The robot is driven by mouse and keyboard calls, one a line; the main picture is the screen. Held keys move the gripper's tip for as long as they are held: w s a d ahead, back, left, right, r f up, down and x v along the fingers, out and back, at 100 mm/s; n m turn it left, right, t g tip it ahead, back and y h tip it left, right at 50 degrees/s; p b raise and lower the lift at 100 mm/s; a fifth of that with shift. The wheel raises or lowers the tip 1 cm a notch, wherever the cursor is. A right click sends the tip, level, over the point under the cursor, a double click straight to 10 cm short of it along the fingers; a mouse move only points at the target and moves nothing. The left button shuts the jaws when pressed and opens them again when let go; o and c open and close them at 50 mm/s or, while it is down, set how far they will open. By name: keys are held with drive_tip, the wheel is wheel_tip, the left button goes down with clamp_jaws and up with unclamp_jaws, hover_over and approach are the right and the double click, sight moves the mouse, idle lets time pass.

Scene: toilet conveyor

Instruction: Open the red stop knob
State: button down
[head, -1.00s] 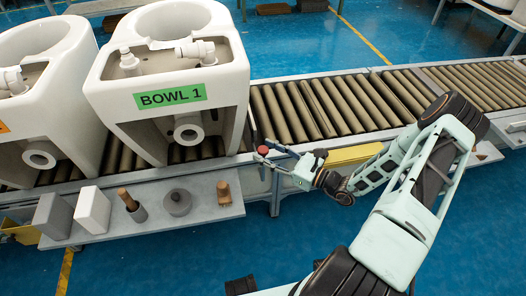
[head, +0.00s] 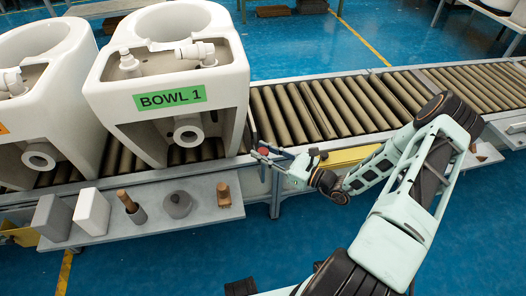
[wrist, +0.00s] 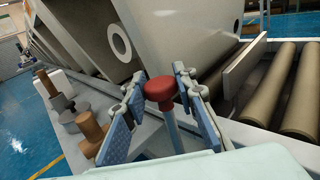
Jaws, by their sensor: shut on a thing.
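The red stop knob (wrist: 161,90) is a round red cap on a pale post, at the front edge of the conveyor. In the head view it is a small red spot (head: 263,150) just right of the bowl marked BOWL 1. My gripper (wrist: 160,83) has one blue-padded finger on each side of the knob and is shut on it. In the head view my gripper (head: 264,154) reaches it from the right. The finger contact is small and partly hidden in the head view.
The white toilet BOWL 1 (head: 213,75) stands on the rollers close left of the knob, with another bowl beside it. A grey shelf (head: 200,216) with several blocks and tools juts out in front. The rollers (head: 320,105) to the right are empty.

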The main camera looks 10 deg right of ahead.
wheel_tip(320, 180, down, 6)
drive_tip(key=b, duration=0.3)
drive_tip(key=shift+r, duration=0.1)
drive_tip(key=c, duration=1.6)
unclamp_jaws()
drive_tip(key=v, duration=1.2)
drive_tip(key=shift+r, duration=0.1)
